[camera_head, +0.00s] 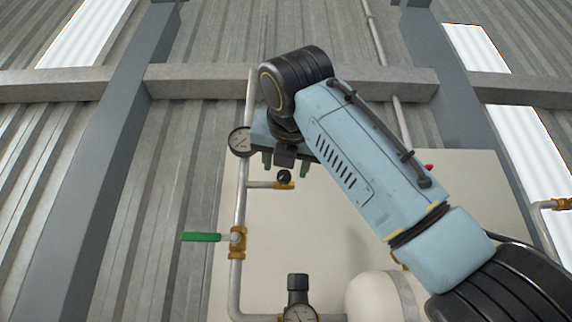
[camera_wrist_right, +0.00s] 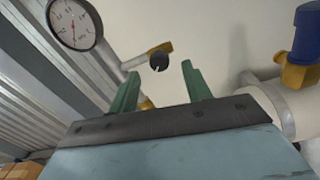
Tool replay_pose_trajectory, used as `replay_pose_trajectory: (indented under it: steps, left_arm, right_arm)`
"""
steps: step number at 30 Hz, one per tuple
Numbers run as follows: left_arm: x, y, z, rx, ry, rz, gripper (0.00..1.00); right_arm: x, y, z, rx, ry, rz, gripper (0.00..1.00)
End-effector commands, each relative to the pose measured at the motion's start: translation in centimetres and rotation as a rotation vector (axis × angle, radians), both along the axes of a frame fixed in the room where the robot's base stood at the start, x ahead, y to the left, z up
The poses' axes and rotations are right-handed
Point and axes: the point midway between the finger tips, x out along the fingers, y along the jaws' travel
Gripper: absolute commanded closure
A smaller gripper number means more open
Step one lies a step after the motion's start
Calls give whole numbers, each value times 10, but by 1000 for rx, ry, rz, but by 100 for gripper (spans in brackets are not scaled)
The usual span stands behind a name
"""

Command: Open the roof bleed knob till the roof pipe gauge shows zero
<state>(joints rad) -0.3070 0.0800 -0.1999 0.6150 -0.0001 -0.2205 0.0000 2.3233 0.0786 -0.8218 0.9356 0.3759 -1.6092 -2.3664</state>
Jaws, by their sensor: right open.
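The roof bleed knob (camera_head: 284,177) is a small black round knob on a brass fitting, at the end of a short branch from the upright pipe. In the right wrist view the knob (camera_wrist_right: 158,61) shows beyond and between my fingertips, apart from them. The roof pipe gauge (camera_head: 239,141) is a round white dial on the same pipe, up and left of the knob. It is larger in the wrist view (camera_wrist_right: 74,22), but its reading is too small to tell. My right gripper (camera_head: 285,164) is open and empty, its green fingers (camera_wrist_right: 160,72) pointing towards the knob. My left gripper is out of view.
A green-handled brass valve (camera_head: 237,242) sits lower on the pipe (camera_head: 241,205). A pale panel (camera_head: 320,235) lies behind.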

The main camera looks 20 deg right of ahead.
Motion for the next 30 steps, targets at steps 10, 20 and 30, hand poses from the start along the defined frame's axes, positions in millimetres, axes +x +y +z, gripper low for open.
replay_pose_trajectory:
  steps: [10, 20, 30]
  left_arm:
    - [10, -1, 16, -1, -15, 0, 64]
    - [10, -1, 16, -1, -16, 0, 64]
    - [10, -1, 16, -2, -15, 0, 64]
  right_arm:
    - [37, -9, 1, 1, 0, 0, 51]
    - [38, -9, 0, 1, 0, 0, 57]
    - [38, -9, 0, 1, 0, 0, 96]
